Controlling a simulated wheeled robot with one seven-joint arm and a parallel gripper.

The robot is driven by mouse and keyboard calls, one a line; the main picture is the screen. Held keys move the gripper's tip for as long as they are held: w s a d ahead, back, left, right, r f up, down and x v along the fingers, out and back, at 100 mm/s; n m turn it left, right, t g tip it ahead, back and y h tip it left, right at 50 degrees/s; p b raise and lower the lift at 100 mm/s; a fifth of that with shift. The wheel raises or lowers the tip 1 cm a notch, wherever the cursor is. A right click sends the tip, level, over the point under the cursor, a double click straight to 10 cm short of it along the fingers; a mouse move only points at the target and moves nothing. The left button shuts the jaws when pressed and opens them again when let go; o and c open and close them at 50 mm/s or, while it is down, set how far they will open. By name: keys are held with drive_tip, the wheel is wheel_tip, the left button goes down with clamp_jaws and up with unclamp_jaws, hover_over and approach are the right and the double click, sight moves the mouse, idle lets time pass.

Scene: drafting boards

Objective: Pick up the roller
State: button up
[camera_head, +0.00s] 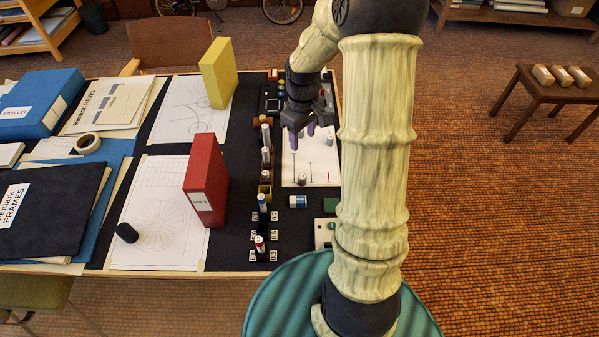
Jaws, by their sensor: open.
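My gripper (303,134) is open, with its purple-tipped fingers pointing down above the white sheet (317,160) at the right side of the drafting table. I see nothing held between the fingers. I cannot tell for sure which thing is the roller. A small pale cylinder (302,179) stands on the sheet below and nearer than the gripper. A short black cylinder (126,232) lies on a wheel drawing at the front left, far from the gripper. My arm hides part of the table's right edge.
A red box file (205,180) and a yellow one (219,73) stand upright left of the gripper. A row of pens in holders (264,216) runs beside the sheet. A blue-and-white block (298,202) lies nearer. A tape roll (87,143) sits at the left.

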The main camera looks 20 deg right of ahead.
drive_tip(key=shift+s, duration=0.1)
hover_over(302, 176)
drive_tip(key=f, duration=1.2)
drive_tip(key=shift+w+d, duration=0.2)
drive_tip(key=shift+f, duration=0.1)
drive_tip(key=shift+f, duration=0.1)
drive_tip(key=f, duration=0.5)
drive_tip(key=shift+s+a, duration=0.15)
drive_tip(key=shift+s, duration=0.1)
clamp_jaws()
